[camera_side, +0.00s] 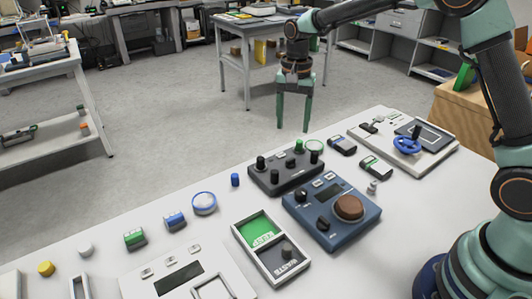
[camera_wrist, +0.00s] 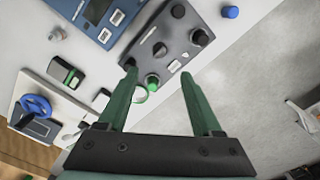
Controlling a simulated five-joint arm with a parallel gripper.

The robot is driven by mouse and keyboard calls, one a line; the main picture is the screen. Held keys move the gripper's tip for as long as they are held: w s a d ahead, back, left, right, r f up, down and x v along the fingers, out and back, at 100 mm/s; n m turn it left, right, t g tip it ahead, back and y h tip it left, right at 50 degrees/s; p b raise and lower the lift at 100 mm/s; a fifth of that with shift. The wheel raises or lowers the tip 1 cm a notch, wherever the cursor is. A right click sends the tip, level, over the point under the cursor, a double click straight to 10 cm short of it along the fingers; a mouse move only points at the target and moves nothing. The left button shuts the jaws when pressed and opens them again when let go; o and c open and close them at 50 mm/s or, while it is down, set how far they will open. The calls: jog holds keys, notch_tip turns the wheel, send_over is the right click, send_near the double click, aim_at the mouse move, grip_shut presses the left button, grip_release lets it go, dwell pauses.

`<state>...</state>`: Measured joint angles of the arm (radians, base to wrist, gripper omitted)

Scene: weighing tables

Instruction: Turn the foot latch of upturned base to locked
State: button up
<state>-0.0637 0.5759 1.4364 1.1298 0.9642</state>
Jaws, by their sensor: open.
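I take the upturned base to be the dark grey block (camera_side: 286,176) on the white table, with several upright black knobs or feet and a green-topped one (camera_side: 299,146). In the wrist view the same base (camera_wrist: 172,38) lies beyond my fingers, its green-topped part (camera_wrist: 152,81) between them in the picture. I cannot tell which part is the foot latch or how it is turned. My gripper (camera_side: 293,129) is open and empty, pointing down above the far edge of the table; it also shows in the wrist view (camera_wrist: 159,73).
A blue scale (camera_side: 331,214) with a brown pan stands just in front of the base. A pale panel with a blue handwheel (camera_side: 407,146) is to the right. A green-and-black tray (camera_side: 271,247) and a small blue cylinder (camera_side: 235,180) are to the left.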

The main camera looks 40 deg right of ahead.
aim_at(291, 159)
notch_tip(291, 159, down, 11)
jog(key=shift+f, duration=0.1)
dwell(0.3)
grip_shut()
